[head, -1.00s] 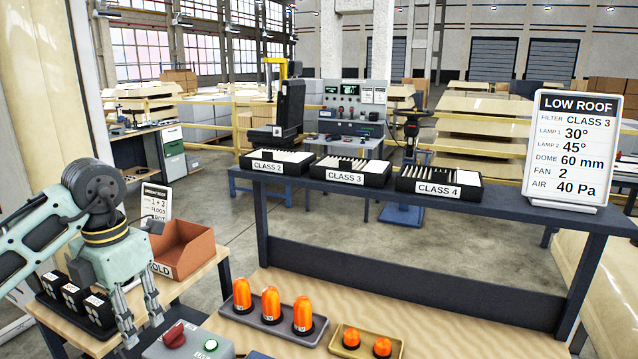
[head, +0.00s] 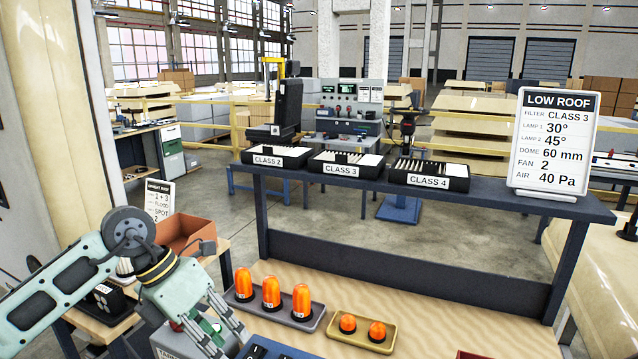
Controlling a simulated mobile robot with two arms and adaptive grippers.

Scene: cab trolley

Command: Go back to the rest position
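My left gripper (head: 229,333) is in the lower left of the head view, pointing down over the control boxes at the front of the bench. Its two grey fingers are apart, with nothing seen between them. It stands left of the grey tray (head: 257,319) with the tall orange domes (head: 271,292). The red knob and green button are now largely hidden behind the gripper. My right gripper is outside the picture.
An orange-brown bin (head: 186,236) stands behind my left arm. A tan tray (head: 362,342) holds two small orange domes (head: 377,331). The raised shelf carries the filter boxes (head: 346,165) and the LOW ROOF sign (head: 555,145). The wooden bench top (head: 420,325) has free room right of the trays.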

